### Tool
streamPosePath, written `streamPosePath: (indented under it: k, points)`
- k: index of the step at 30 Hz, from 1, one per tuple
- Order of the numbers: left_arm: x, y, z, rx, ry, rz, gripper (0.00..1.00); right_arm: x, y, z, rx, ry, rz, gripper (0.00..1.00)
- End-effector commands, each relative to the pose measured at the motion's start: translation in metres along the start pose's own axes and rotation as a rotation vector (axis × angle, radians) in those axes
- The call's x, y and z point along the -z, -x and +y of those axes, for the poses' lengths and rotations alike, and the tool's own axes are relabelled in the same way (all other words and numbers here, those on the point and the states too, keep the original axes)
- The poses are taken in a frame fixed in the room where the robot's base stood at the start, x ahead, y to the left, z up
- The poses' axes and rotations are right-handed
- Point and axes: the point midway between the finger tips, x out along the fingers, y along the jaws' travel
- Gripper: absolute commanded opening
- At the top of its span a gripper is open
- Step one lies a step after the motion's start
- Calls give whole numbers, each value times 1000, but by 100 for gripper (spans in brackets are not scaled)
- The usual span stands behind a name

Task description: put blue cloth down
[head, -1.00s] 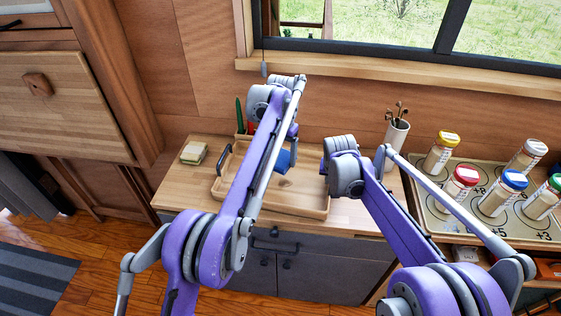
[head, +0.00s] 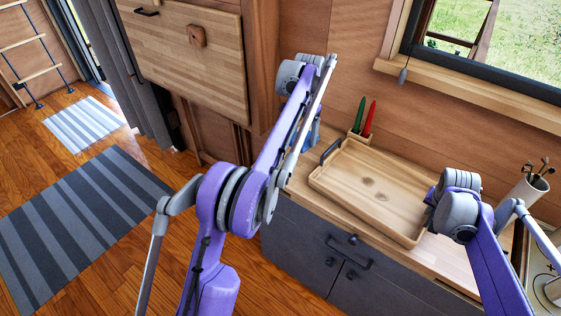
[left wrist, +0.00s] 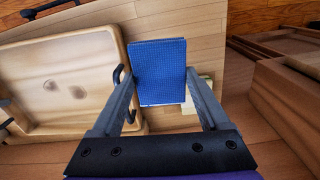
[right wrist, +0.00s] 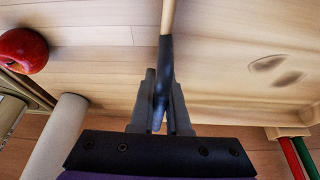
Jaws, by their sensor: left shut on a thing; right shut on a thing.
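The blue cloth (left wrist: 160,72) is a flat textured square between the fingers of my left gripper (left wrist: 155,78), which is shut on it. In the head view a bit of the blue cloth (head: 313,133) shows behind my left arm, left of the wooden tray (head: 345,190). In the left wrist view the cloth hangs over the wooden counter (left wrist: 205,25), beside the tray. My right gripper (right wrist: 162,80) is shut on the tray's dark handle (right wrist: 164,60) at its right end. My arms hide both gripper tips in the head view.
A yellow-green sponge (left wrist: 206,92) lies partly hidden behind the cloth and left gripper. A holder with green and red handles (head: 362,122) stands behind the tray. A white utensil cup (head: 527,190) stands at right. A red round object (right wrist: 22,50) shows in the right wrist view.

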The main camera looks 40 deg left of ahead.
Motion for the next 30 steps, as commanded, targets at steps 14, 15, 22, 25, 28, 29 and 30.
streamPosePath:
  k: [14,15,22,25,28,29,30]
  points:
    - [-39,-31,-65,0,95,1,8,0,0,0,1,0,0,0]
    - [-38,-39,-65,0,95,0,8,0,0,0,1,0,0,0]
    - [-38,-65,-64,0,94,0,8,0,0,0,1,0,0,0]
    - [-38,-79,-64,0,94,0,8,0,0,0,1,0,0,0]
    - [-38,-92,-64,0,94,0,8,0,0,0,1,0,0,0]
    - [-39,-95,-64,0,94,0,8,0,0,0,1,0,0,0]
    - [-39,-98,-64,0,94,0,8,0,0,0,1,0,0,0]
